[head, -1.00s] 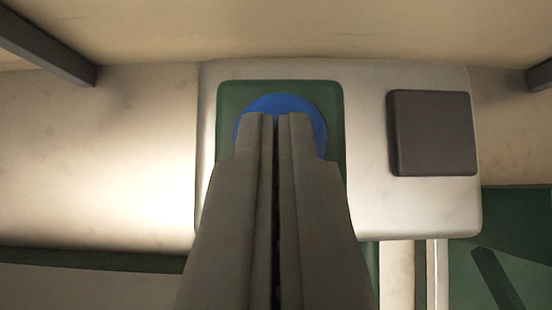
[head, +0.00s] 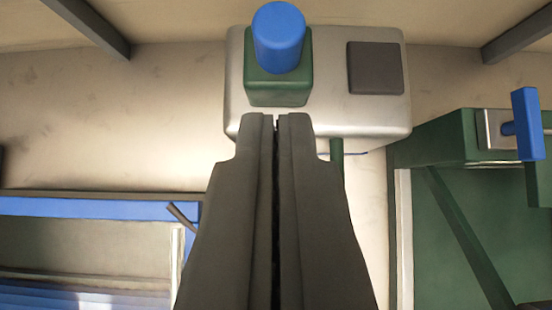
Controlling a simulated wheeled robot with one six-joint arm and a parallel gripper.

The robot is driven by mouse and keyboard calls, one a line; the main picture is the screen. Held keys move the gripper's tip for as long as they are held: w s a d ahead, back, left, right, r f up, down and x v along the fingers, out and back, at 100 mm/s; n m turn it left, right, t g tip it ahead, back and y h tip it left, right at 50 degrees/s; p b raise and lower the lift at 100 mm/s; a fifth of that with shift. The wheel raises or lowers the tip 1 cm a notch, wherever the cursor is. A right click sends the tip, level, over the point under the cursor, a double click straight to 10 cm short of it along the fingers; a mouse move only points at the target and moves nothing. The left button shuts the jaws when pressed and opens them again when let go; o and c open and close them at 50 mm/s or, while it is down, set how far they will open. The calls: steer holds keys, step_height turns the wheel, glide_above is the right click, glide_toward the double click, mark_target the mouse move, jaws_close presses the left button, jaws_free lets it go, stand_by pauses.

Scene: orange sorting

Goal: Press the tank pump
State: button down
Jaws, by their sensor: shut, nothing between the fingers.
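The tank pump shows at the top middle of the head view as a blue round button (head: 279,38) standing up from a green square block (head: 278,88). The block is set on a pale rounded housing (head: 362,114). My gripper (head: 276,118) is shut and empty. Its fingertips are below the green block in the picture, apart from the blue button. The whole button is in view and nothing covers it.
A dark square pad (head: 375,68) is on the housing, right of the button. A green cabinet with a blue handle (head: 528,124) stands at right. A blue-edged frame (head: 90,210) is at lower left. Dark beams (head: 90,25) cross the top corners.

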steer(key=shift+v, duration=2.5)
steer(key=s+f+t, duration=0.2)
steer(key=s+f, duration=0.2)
steer(key=s, duration=0.6)
steer(key=s+f+t, duration=0.3)
steer(key=s+f, duration=0.1)
steer(key=s, duration=0.7)
steer(key=s+f+t, duration=0.3)
steer(key=s+f, duration=0.1)
steer(key=s, duration=0.7)
steer(key=shift+s, duration=0.25)
steer(key=shift+w+r, duration=0.1)
steer(key=shift+r, duration=0.05)
